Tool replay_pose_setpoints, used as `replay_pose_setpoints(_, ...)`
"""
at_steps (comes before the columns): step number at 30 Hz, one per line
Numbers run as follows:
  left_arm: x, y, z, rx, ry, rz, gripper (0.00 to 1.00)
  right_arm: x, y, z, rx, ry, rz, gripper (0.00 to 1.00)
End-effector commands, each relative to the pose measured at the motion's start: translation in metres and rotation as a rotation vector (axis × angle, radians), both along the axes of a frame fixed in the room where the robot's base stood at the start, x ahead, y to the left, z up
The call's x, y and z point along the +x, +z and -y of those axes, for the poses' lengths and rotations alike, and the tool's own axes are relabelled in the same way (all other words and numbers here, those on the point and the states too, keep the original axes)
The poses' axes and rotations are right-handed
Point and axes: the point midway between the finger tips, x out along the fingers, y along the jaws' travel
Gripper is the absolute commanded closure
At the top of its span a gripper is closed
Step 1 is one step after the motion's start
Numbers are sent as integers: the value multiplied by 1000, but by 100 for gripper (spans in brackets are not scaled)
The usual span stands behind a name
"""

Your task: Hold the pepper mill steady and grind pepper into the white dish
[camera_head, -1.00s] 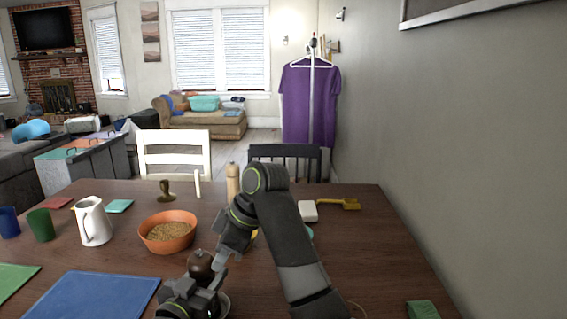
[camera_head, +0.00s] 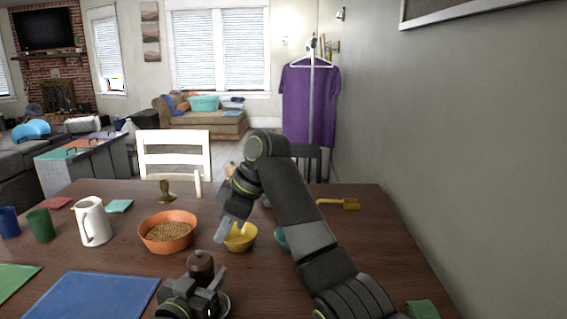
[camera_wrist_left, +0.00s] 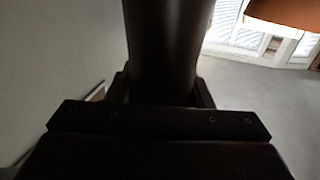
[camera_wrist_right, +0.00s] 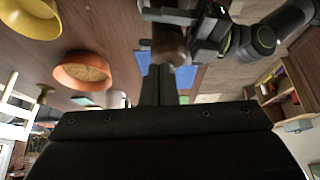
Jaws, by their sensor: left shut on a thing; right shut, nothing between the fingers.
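The dark brown pepper mill (camera_head: 201,268) stands upright on the table in the head view, its round knob on top. My left gripper (camera_head: 198,292) is shut on its lower body, which the fingers hide. The mill fills the upper middle of the left wrist view (camera_wrist_left: 168,50).
An orange bowl of grain (camera_head: 168,230) is left of my right gripper, a yellow bowl (camera_head: 241,238) behind it. A white pitcher (camera_head: 93,222), green cup (camera_head: 41,225) and blue mat (camera_head: 92,297) lie left. A yellow brush (camera_head: 343,203) lies at right. The table's right front is mostly clear.

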Motion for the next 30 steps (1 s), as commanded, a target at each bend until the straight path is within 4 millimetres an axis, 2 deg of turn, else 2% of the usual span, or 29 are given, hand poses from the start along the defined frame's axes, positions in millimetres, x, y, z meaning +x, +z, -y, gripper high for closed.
replay_pose_setpoints(6,0,0,0,0,0,0,82,0,-28,0,1,-1,0,100)
replay_pose_setpoints(12,0,0,0,0,0,0,82,0,-43,0,0,0,-1,100)
replay_pose_setpoints(30,0,0,0,0,0,0,82,0,-45,-1,0,0,1,100)
